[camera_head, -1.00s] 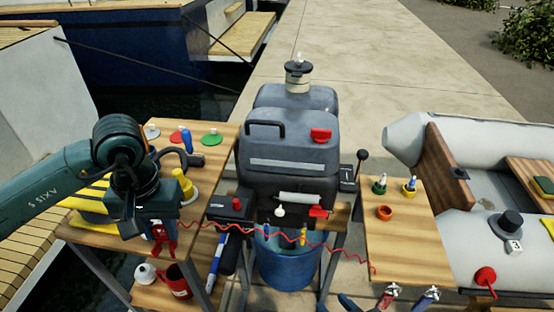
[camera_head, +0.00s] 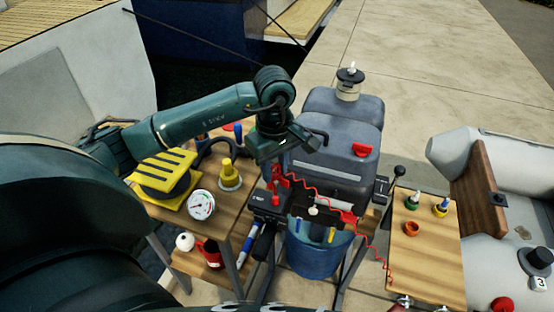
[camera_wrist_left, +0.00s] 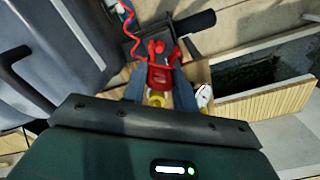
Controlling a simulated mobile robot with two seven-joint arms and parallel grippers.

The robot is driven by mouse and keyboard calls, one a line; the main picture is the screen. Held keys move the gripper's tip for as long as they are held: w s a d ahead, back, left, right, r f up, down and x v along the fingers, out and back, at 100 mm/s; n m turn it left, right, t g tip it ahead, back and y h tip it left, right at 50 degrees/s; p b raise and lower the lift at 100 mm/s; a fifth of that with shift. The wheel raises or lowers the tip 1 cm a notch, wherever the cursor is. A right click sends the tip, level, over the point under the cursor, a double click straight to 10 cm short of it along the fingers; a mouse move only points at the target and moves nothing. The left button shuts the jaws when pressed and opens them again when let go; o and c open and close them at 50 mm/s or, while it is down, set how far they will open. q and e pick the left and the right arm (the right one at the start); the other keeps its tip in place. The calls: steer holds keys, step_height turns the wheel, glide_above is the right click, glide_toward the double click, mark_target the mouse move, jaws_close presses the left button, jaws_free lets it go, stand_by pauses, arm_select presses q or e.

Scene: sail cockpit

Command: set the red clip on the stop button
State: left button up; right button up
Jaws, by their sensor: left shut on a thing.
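My left gripper (camera_head: 276,168) is shut on the red clip (camera_head: 283,181). It holds the clip close above a black control box (camera_head: 262,205) beside the outboard motor. The clip also shows between the fingers in the left wrist view (camera_wrist_left: 160,76), with its forked end toward the box. A coiled red cord (camera_head: 326,199) runs from the clip to the right. The red stop button (camera_head: 275,199) is on the box, just below the clip. I cannot tell whether they touch. My right gripper is not in view.
The grey motor (camera_head: 330,150) stands close on the right, above a blue bucket (camera_head: 318,258). A small table (camera_head: 430,262) is at right.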

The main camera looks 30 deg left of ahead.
mark_target(275, 177)
arm_select(q)
step_height(275, 177, down, 5)
steer(key=b, duration=0.2)
steer(key=shift+b, duration=0.4)
steer(key=shift+f, duration=0.35)
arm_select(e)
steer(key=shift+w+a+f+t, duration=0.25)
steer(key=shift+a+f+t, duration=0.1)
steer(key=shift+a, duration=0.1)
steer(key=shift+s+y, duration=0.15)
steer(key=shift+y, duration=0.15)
arm_select(q)
steer(key=shift+d+b, duration=0.1)
steer(key=shift+b, duration=0.35)
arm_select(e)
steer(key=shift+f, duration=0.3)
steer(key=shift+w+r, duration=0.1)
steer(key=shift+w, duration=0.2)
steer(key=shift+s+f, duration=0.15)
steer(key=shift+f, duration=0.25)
